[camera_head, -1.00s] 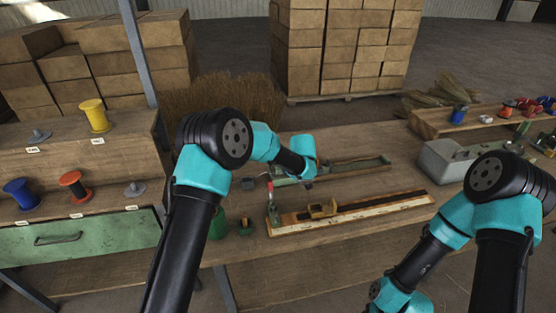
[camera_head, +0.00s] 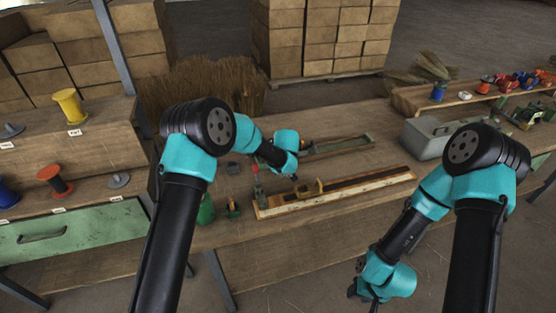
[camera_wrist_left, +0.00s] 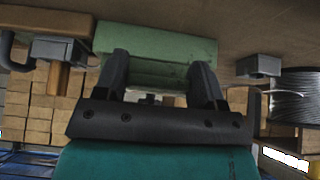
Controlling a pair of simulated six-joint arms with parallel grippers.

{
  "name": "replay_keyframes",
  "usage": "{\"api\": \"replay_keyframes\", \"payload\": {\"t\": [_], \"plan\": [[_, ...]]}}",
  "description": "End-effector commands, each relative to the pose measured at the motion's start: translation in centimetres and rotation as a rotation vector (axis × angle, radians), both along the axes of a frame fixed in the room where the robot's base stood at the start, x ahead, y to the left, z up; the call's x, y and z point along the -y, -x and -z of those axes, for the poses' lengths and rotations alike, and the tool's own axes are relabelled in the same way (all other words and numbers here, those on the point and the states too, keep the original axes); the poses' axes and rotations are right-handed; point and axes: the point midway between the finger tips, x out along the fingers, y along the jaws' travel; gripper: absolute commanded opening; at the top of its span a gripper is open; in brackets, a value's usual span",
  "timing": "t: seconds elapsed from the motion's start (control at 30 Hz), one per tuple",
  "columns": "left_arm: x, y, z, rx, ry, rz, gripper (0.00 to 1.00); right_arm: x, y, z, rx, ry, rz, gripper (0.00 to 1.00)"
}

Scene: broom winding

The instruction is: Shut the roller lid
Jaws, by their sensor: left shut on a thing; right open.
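My left gripper (camera_wrist_left: 163,80) is shut on a green block-like part (camera_wrist_left: 160,52), which may be the roller lid; I cannot tell for sure. In the head view this gripper (camera_head: 293,176) is over the bench, and its wrist mostly hides its fingers. A long green tray (camera_head: 345,145) lies just behind it, partly covered by my arm. A wooden rail with a dark slot (camera_head: 350,194) lies in front. My right gripper (camera_head: 364,292) is open and empty, low in front of the bench.
A red-handled clamp (camera_head: 257,190) stands at the rail's left end, near a green cylinder (camera_head: 206,210). A grey box (camera_head: 427,138) sits at the right. A shelf with spools (camera_head: 68,105) and a green drawer (camera_head: 75,231) stands at left. The bench front is clear.

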Motion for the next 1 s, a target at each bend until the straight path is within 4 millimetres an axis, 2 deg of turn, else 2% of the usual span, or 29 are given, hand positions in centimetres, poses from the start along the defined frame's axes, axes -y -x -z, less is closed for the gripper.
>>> {"api": "replay_keyframes", "payload": {"t": [0.03, 0.1, 0.13, 0.4, 0.77, 1.0], "plan": [[0.0, 0.5, 1.1, -0.018, 0.0, 0.001, 0.21, 0.0, 0.0, 0.0, 0.0, 0.0, 0.0, 0.43], [0.0, 0.5, 1.1, -0.018, 0.0, 0.001, 0.21, 0.0, 0.0, 0.0, 0.0, 0.0, 0.0, 0.43], [0.0, 0.5, 1.1, -0.018, 0.0, 0.001, 0.65, 0.0, 0.0, 0.0, 0.0, 0.0, 0.0, 0.43], [0.0, 0.3, 0.7, -0.011, -0.001, 0.0, 0.89, 0.0, 0.0, 0.0, 0.0, 0.0, 0.0, 0.43], [0.2, 0.4, -0.1, -0.007, 0.0, 0.001, 0.89, 0.0, 0.0, 0.0, 0.0, 0.0, 0.0, 0.43], [0.7, 1.8, -2.7, -0.005, -0.001, 0.002, 0.89, 0.0, 0.0, 0.0, 0.0, 0.0, 0.0, 0.43]]}}
